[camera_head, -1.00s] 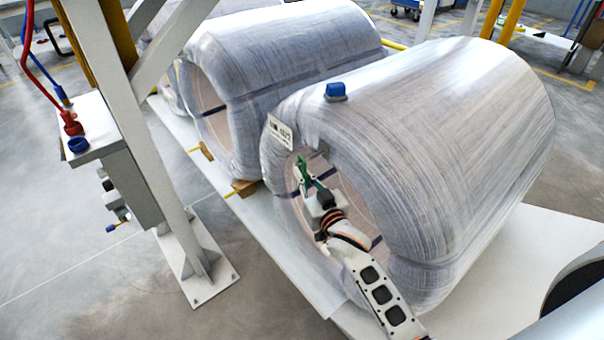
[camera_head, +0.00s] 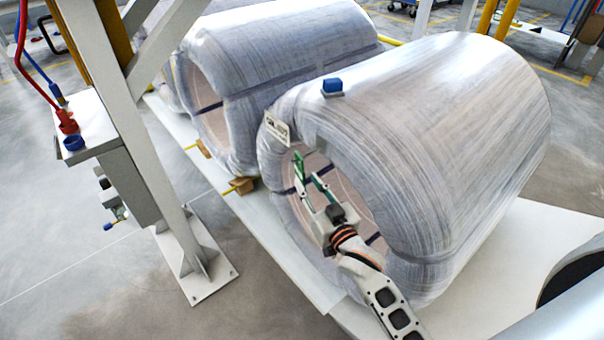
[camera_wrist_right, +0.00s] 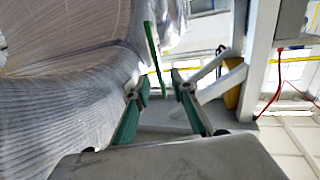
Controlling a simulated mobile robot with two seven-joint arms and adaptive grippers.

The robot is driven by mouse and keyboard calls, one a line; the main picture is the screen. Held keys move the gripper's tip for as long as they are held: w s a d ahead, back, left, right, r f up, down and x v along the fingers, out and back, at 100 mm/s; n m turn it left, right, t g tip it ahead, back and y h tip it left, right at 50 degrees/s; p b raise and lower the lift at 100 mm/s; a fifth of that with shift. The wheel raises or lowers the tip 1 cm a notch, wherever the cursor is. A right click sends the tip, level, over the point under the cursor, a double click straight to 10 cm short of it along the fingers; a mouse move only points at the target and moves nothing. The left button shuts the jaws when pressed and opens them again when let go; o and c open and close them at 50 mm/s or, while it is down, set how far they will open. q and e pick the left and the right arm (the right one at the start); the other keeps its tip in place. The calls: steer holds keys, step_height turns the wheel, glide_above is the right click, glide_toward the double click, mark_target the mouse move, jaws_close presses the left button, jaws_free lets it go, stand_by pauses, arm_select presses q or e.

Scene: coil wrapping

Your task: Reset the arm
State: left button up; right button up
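My right gripper (camera_head: 312,187) is in front of the near wrapped coil's (camera_head: 440,130) open end, at the lower left of the coil in the head view. In the right wrist view its green-padded fingers (camera_wrist_right: 160,85) are spread apart, with nothing between the pads. A thin green strip (camera_wrist_right: 152,45) stands upright beyond the fingertips beside the wrapped coil edge (camera_wrist_right: 100,105). I cannot tell what it is attached to. My left gripper is in neither view.
A white label (camera_head: 277,129) and a blue-topped block (camera_head: 332,87) are on the near coil. A second wrapped coil (camera_head: 280,60) lies behind it. A steel post (camera_head: 160,170) with a control box (camera_head: 128,170) stands at left. Grey floor (camera_head: 90,270) is open in front.

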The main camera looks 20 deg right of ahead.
steer(key=s, duration=0.6)
steer(key=shift+d, duration=0.25)
arm_select(q)
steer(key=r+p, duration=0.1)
steer(key=p, duration=0.1)
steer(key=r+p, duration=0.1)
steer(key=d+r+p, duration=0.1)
steer(key=p, duration=0.1)
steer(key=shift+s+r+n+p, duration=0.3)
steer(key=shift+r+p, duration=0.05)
arm_select(e)
steer(key=s+f+n+g, duration=0.1)
steer(key=s+f+g, duration=0.1)
steer(key=s+f, duration=0.2)
steer(key=s+a+f+n+g, duration=0.1)
steer(key=s+f+g, duration=0.2)
steer(key=s, duration=0.7)
steer(key=s+a+f+n+g+y, duration=0.1)
steer(key=s+f+g, duration=0.1)
steer(key=s+f, duration=0.5)
steer(key=shift+s+a, duration=0.25)
steer(key=shift+s, duration=0.3)
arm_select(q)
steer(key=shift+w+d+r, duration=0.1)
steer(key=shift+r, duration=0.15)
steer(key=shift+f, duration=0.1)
